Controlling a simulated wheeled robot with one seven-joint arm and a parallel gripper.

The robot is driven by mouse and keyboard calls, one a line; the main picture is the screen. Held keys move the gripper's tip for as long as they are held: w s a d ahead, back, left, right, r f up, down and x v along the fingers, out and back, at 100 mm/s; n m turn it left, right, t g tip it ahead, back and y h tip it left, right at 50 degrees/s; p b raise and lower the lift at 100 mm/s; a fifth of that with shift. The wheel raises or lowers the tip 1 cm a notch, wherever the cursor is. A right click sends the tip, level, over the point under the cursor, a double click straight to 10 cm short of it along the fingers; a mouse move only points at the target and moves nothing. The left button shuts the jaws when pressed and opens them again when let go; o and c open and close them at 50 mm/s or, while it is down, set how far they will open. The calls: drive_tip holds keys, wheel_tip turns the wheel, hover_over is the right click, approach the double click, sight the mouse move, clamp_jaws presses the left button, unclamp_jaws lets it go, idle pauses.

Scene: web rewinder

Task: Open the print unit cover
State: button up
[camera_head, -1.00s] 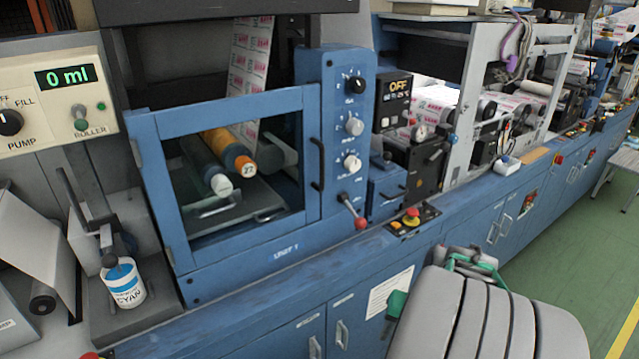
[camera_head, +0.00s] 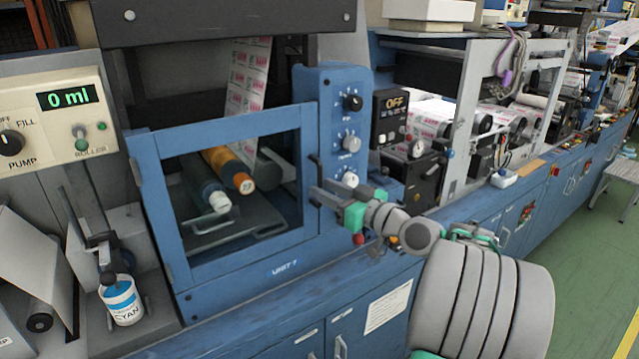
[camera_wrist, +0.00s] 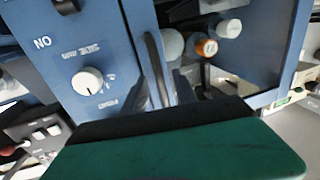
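The print unit cover (camera_head: 163,205) is a blue frame with a clear window on the unit at the left of the head view, and it looks closed. Its dark upright handle (camera_head: 315,163) is at the cover's right edge, its lower part hidden by my gripper. My gripper (camera_head: 318,192) is at this handle. In the wrist view the handle (camera_wrist: 155,58) runs down toward my gripper (camera_wrist: 167,90), whose two dark fingers stand apart. The handle's lower end lies near or between them; contact cannot be told. The cover also shows in the wrist view (camera_wrist: 262,98).
Control knobs (camera_head: 351,142) sit on the blue panel just right of the handle. A red-tipped lever (camera_head: 358,239) is partly hidden below my gripper. A cyan ink can (camera_head: 121,300) stands at the lower left. Rollers lie behind the window.

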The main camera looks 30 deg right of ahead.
drive_tip(key=shift+x, duration=1.2)
clamp_jaws()
idle(0.5)
